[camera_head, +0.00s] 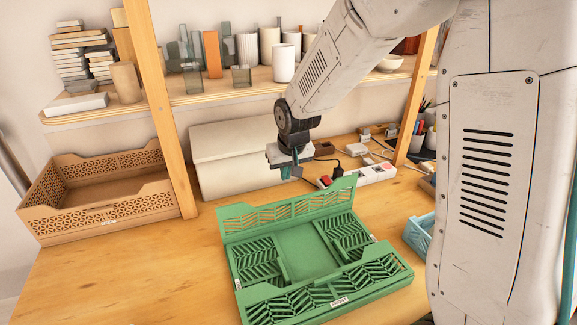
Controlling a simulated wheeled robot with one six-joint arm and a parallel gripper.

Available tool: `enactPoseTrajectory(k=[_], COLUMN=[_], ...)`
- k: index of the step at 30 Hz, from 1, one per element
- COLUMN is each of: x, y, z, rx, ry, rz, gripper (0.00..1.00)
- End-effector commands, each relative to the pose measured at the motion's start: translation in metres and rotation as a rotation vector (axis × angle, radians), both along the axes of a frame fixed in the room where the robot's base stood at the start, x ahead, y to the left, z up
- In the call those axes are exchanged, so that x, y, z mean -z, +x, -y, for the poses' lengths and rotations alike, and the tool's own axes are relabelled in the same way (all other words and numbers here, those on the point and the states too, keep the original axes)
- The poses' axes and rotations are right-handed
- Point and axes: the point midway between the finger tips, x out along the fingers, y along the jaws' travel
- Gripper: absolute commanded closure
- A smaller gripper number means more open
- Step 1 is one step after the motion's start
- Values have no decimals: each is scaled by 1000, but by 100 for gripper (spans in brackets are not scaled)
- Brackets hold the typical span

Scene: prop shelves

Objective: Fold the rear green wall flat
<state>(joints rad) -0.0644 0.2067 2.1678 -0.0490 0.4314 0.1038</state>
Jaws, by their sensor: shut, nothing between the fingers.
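The green crate (305,250) sits on the wooden table. Its rear green wall (290,210) stands up along the far side, with slots along it and a raised right end. The left and right lattice side panels (261,258) lie flat inside the crate. The front lattice panel (330,284) is low at the near edge; I cannot tell its exact tilt. My gripper (289,172) is shut and empty, above and apart from the rear wall, near its middle in the picture.
A beige box (225,160) and a power strip (372,172) with cables are behind the crate. A tan open crate (97,195) stands left, beyond a wooden post (160,105). A blue basket (420,233) is at right. The table's front left is clear.

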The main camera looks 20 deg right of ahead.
Motion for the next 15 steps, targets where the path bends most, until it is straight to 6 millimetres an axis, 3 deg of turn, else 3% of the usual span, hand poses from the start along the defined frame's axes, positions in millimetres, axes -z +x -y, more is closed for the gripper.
enactPoseTrajectory(k=[7, 15], x=[45, 43], y=[15, -17], z=[0, -1], rx=[-1, -1], ry=[-1, 0], rz=[-4, 1], gripper=[100, 100])
